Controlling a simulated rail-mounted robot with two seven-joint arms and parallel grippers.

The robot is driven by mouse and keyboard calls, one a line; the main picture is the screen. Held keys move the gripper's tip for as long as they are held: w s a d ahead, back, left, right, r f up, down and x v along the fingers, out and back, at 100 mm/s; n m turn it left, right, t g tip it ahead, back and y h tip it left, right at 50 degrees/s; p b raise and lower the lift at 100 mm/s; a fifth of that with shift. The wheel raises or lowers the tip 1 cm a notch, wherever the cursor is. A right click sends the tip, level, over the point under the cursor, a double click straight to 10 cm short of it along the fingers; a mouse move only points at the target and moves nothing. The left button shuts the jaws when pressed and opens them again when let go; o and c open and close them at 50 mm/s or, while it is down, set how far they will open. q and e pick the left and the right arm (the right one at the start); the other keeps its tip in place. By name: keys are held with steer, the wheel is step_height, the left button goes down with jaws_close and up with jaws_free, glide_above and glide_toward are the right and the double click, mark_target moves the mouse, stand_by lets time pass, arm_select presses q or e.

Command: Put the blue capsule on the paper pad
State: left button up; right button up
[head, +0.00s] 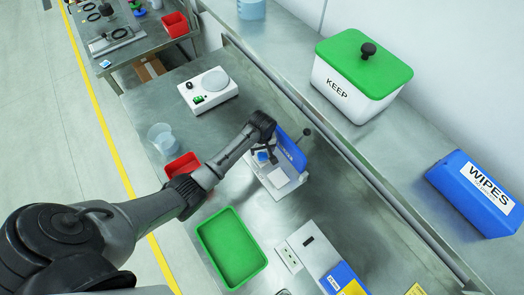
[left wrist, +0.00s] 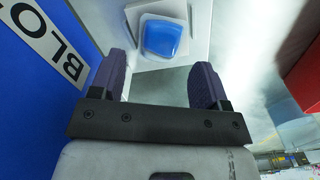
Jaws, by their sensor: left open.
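The white station (head: 256,170) with a blue upright panel (head: 291,151) stands mid-bench. A bare white square, apparently the paper pad (head: 278,178), lies on its base. My left gripper (head: 264,152) is over this station, fingers apart. In the left wrist view, the blue capsule (left wrist: 166,38) sits on a pale rounded square seat (left wrist: 189,53), beyond my open fingertips (left wrist: 161,64) and apart from them. In the head view a small blue patch by the fingers seems to be the capsule, partly hidden. My right gripper is out of view.
The blue panel (left wrist: 38,55) marked "BLO" stands close beside my left finger. A red tray (head: 181,167), a green tray (head: 231,248), a clear beaker (head: 162,138) and a white scale-like device (head: 208,90) stand around. A KEEP bin (head: 345,92) is behind the rail.

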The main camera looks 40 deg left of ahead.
mark_target(262, 153)
arm_select(q)
step_height(262, 153, up, 9)
steer(key=shift+f, duration=0.2)
steer(key=s+d+f+m+t, duration=0.15)
steer(key=s+d+m, duration=0.25)
steer(key=s, duration=0.4)
steer(key=s+d+f+m, duration=0.2)
steer(key=s+d+m, duration=0.1)
steer(key=s, duration=0.6)
steer(key=s+d+r+m+t, duration=0.1)
steer(key=s+d+r+m, duration=0.1)
steer(key=s, duration=0.4)
steer(key=s+d+r+m+t, duration=0.1)
steer(key=s+d+r+m, duration=0.1)
steer(key=s, duration=0.5)
steer(key=shift+r+m, duration=0.9)
steer(key=shift+m, duration=0.1)
